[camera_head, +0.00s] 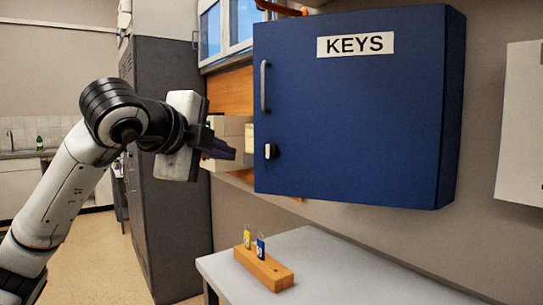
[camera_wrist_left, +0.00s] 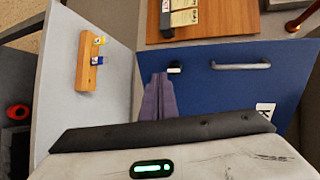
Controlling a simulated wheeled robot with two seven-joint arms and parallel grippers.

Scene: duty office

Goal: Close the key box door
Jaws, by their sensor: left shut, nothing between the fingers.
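The blue key box (camera_head: 455,110) hangs on the wall, its door (camera_head: 350,120) labelled KEYS facing me. I see no gap between door and box along the visible right and lower edges; the left edge seam is not clear. The door has a grey bar handle (camera_head: 263,86) and a small black-and-white latch knob (camera_head: 271,151) below it. My left gripper (camera_head: 233,152) is shut and empty, just left of the door's edge at about knob height. In the left wrist view, its fingers (camera_wrist_left: 158,82) point toward the door beside the knob (camera_wrist_left: 174,69); contact cannot be told.
A grey table (camera_head: 340,270) stands below the box, with a wooden block (camera_head: 264,272) holding a yellow and a blue key tag. A dark grey cabinet (camera_head: 170,220) stands behind my left arm. A pale panel (camera_head: 522,125) hangs at the right.

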